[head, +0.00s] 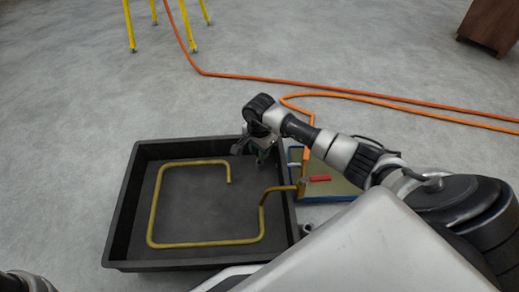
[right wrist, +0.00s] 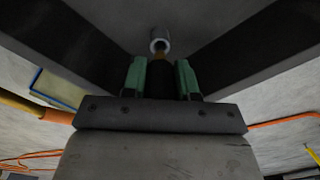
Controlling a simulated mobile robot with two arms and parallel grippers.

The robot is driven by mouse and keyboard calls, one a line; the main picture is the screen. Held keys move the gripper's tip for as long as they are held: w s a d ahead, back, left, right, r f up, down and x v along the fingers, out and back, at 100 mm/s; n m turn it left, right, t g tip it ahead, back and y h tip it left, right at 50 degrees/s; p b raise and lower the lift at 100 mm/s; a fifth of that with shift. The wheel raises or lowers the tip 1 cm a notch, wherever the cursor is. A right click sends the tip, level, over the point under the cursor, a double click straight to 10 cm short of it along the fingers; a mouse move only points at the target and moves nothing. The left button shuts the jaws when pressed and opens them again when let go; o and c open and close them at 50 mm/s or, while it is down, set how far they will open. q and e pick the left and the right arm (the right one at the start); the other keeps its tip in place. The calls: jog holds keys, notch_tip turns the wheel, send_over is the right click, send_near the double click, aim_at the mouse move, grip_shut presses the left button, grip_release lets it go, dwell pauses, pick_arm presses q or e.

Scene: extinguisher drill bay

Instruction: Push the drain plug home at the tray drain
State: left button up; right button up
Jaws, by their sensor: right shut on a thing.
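The black tray (head: 122,215) lies on the floor in the head view. My right gripper (head: 262,158) is at its far right corner, inside the rim. In the right wrist view the green fingers of my right gripper (right wrist: 160,68) are shut on the dark drain plug (right wrist: 160,83). A brown part shows beyond the plug, in line with a pale grey ring, the tray drain (right wrist: 160,40). The brown end overlaps the ring's lower edge; I cannot tell whether it is inside. In the head view plug and drain are hidden. My left gripper is out of view.
A yellow pipe loop (head: 151,205) stands in the tray and crosses its right rim. A shallow board with a blue edge (head: 335,187) and a red piece (head: 320,178) lies to the right. Orange hose (head: 250,77) crosses the floor; yellow legs (head: 129,25) stand behind.

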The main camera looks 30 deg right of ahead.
jog(key=shift+f, duration=0.15)
jog(key=shift+f+b, duration=0.85)
jog(key=shift+f, duration=0.2)
jog(key=shift+f+b, duration=0.45)
jog(key=shift+f, duration=0.3)
dwell(0.8)
jog(key=o, duration=1)
notch_tip(320, 180, up, 11)
jog(key=p, duration=0.7)
jog(key=shift+p, duration=0.3)
jog(key=shift+f, duration=0.1)
